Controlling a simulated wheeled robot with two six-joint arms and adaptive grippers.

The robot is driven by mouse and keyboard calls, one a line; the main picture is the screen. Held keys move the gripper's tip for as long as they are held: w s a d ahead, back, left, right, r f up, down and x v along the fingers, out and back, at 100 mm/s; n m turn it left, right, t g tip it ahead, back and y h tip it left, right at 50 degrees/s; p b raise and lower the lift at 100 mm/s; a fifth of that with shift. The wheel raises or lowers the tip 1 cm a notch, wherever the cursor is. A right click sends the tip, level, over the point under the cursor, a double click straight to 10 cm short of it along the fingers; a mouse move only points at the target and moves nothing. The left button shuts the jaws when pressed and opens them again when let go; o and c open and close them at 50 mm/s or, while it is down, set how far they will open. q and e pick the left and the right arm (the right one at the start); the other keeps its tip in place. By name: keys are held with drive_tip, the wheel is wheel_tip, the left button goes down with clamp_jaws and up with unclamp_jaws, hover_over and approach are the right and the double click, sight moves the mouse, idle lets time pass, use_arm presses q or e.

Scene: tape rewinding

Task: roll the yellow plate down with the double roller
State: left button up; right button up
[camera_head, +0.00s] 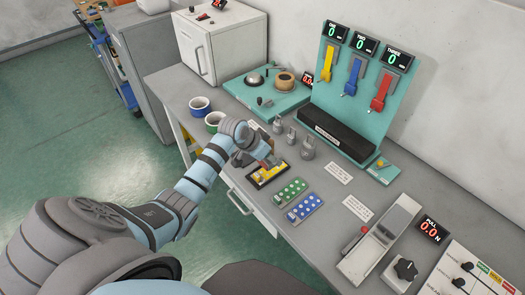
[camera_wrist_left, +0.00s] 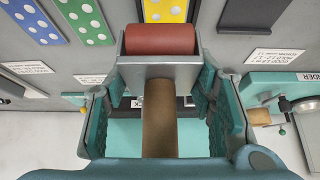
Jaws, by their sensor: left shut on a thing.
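The yellow plate (camera_head: 268,174) lies in a dark frame on the grey bench, left of the green and blue dotted plates. In the left wrist view the yellow plate (camera_wrist_left: 165,9) shows at the top edge, beyond the roller. My left gripper (camera_head: 263,157) is low over the bench beside the yellow plate. In the wrist view the left gripper (camera_wrist_left: 160,125) is shut around the wooden handle of the roller tool (camera_wrist_left: 160,40). The tool has a reddish roller in a metal bracket. Only one roller is clear; whether it touches the plate cannot be told. My right gripper is out of view.
The green plate (camera_head: 291,191) and blue plate (camera_head: 305,208) lie close by. Several grey weights (camera_head: 307,148) stand behind the yellow plate. Two cups (camera_head: 200,106) stand at the left. A teal tape stand (camera_head: 345,95) is at the back; a metal device (camera_head: 378,240) is right.

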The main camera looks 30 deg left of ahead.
sight(270, 163)
use_arm(q)
drive_tip(key=shift+w+a, duration=0.25)
drive_tip(key=shift+w, duration=0.35)
drive_tip(key=shift+f+b, duration=0.55)
drive_tip(key=shift+f, duration=0.05)
wheel_tip(270, 163, down, 4)
drive_tip(key=b, duration=0.3)
drive_tip(key=shift+r, duration=0.15)
drive_tip(key=shift+s+f+b, duration=0.1)
drive_tip(key=shift+f+b, duration=0.2)
drive_tip(key=shift+b, duration=0.1)
